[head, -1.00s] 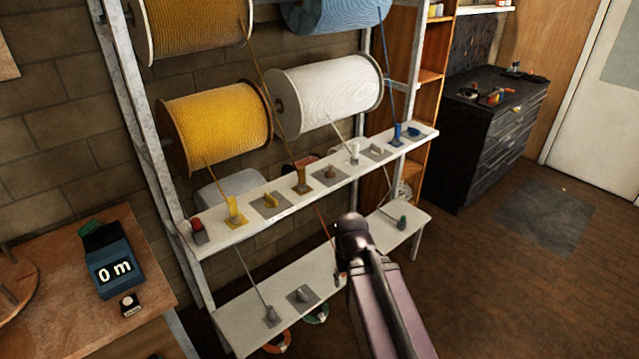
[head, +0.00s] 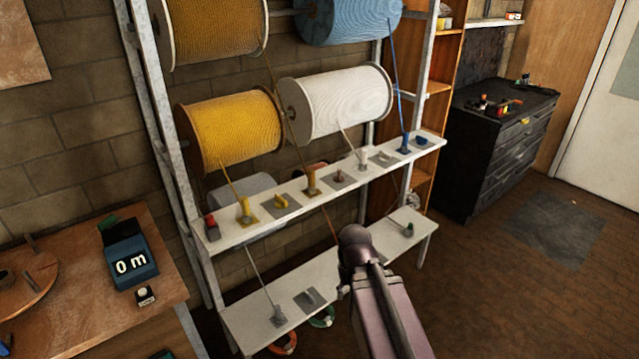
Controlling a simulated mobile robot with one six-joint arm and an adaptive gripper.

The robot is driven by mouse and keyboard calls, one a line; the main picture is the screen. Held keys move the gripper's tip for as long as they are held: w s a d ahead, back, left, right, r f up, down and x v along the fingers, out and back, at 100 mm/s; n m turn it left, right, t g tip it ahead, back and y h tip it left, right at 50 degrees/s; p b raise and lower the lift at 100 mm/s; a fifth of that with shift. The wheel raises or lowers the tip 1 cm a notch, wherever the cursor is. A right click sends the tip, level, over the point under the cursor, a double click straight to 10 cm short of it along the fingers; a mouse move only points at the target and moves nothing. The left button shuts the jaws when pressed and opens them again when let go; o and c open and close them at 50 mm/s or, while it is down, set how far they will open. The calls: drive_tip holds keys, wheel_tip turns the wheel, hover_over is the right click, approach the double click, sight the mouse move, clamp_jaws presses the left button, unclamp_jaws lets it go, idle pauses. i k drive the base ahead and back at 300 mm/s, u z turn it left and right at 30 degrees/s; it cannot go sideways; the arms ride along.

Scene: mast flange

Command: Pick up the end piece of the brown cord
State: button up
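A golden-brown cord runs down from the upper left spool (head: 212,30) to a brownish-yellow end piece (head: 311,181), which stands upright on the upper white shelf (head: 232,238). Another orange-brown cord (head: 329,226) runs down towards the lower white shelf (head: 250,314); its lower end is hidden behind my arm. I cannot tell for sure which of these two is the brown cord. My arm rises in front of the lower shelf's right part. My gripper is not visible; only arm links show.
A yellow end piece (head: 247,210), a white one (head: 363,157) and a blue one (head: 405,143) stand along the upper shelf. A workbench (head: 65,255) with a length counter (head: 130,262) is at left. A black drawer cabinet (head: 490,150) stands at right, with open floor before it.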

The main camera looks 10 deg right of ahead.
sight(310, 186)
drive_tip(key=u, duration=0.1)
drive_tip(key=i, duration=0.95)
drive_tip(key=z, duration=0.1)
